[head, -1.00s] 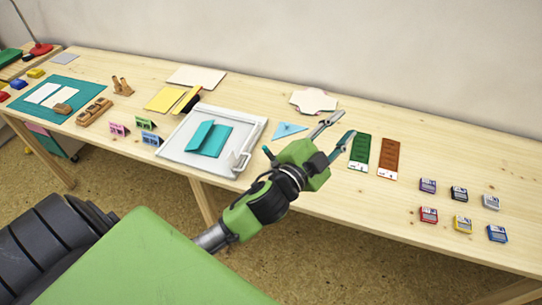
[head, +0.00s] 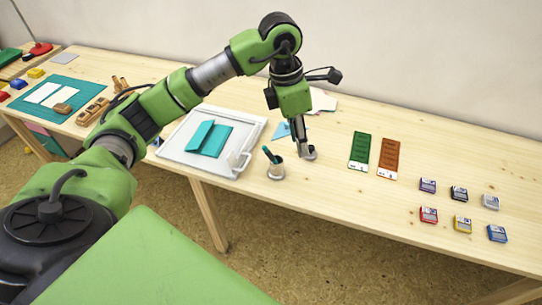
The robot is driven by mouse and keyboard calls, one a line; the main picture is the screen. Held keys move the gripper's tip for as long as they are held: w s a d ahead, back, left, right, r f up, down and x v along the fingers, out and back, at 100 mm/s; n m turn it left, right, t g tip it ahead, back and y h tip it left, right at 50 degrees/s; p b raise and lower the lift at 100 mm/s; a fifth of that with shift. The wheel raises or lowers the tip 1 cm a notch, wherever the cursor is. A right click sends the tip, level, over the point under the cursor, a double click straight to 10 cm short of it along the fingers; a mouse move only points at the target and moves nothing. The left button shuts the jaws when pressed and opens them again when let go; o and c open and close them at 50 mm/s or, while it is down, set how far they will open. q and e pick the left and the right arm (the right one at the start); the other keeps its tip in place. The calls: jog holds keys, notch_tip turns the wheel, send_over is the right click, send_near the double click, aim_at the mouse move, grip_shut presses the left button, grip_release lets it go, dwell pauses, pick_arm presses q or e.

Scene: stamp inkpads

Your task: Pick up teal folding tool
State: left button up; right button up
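The cup is near the front of the table, right of the white tray. My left gripper (head: 302,150) points down just right of the cup and apart from the teal tool. Its fingers look close together, but their gap is not clear. A small grey round thing (head: 310,154) shows at the fingertips and is partly hidden. My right gripper is not in view.
The white tray (head: 176,157) with a teal folder (head: 208,138) lies left of the cup. A green strip (head: 359,149) and a brown strip (head: 388,157) lie to the right. Several small inkpads (head: 462,223) sit farther right. A light blue triangle (head: 281,131) is partly hidden behind my gripper.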

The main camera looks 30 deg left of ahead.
pick_arm(q)
jog(key=a+r+n+y, duration=0.1)
jog(key=a+r+y, duration=0.15)
jog(key=a, duration=0.55)
send_over(268, 153)
jog(key=shift+y, duration=0.25)
notch_tip(268, 153, down, 7)
jog(key=shift+w+a+f+p, duration=0.1)
jog(key=shift+w+a+p, duration=0.05)
jog(key=shift+p, duration=0.15)
jog(key=shift+f, duration=0.6)
jog(key=f, duration=0.1)
jog(key=f+p, duration=0.1)
jog(key=f, duration=0.2)
jog(key=shift+w+f+p, duration=0.15)
jog(key=shift+w+p, duration=0.1)
jog(key=shift+p, duration=0.1)
jog(key=shift+a+f, duration=0.1)
jog(key=shift+f, duration=0.35)
grip_shut()
